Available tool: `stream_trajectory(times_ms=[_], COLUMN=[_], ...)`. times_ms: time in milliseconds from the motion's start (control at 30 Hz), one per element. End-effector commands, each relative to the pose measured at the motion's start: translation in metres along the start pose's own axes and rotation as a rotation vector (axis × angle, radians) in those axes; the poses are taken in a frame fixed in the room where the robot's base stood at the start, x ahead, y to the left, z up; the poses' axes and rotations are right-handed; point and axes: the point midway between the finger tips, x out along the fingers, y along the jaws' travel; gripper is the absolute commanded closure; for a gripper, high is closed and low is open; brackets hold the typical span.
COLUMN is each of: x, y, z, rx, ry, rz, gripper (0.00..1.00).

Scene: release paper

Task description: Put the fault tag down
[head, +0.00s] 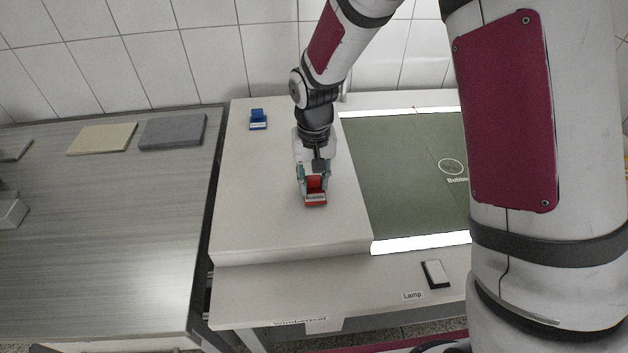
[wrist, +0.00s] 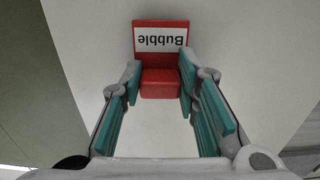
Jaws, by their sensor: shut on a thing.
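The fault tag is a small red block with a white label reading "Bubble" (head: 315,198). In the head view it is at the white raised surface (head: 270,220), left of the green panel. My gripper (head: 314,184) points down from above and is shut on the tag. In the wrist view the red tag (wrist: 161,84) sits between the teal-padded fingertips (wrist: 160,82), its label upside down. I cannot tell whether the tag's underside touches the surface.
A blue tag (head: 258,120) stands at the back of the white surface. A green panel (head: 400,175) marked "Bubble" lies to the right, with a lamp switch (head: 435,274) in front. Beige (head: 102,139) and grey (head: 173,132) slabs lie on the left table. White surface around the gripper is clear.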

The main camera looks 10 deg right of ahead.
Motion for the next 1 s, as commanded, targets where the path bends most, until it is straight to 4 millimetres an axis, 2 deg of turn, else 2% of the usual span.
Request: stream_trajectory(times_ms=[67, 433, 467, 500, 533, 833, 1000], x=[0.006, 0.010, 0.009, 0.009, 0.009, 0.008, -0.005], y=[0.000, 0.000, 0.000, 0.000, 0.000, 0.000, 0.000], z=[0.001, 0.000, 0.000, 0.000, 0.000, 0.000, -0.001], rx=[0.000, 0.001, 0.001, 0.001, 0.001, 0.001, 0.001], ry=[-0.001, 0.001, 0.001, 0.001, 0.001, 0.001, 0.005], rz=[0.000, -0.001, -0.001, -0.001, -0.001, -0.001, -0.001], gripper=[0.92, 0.92, 0.64, 0.55, 0.51, 0.51, 0.51])
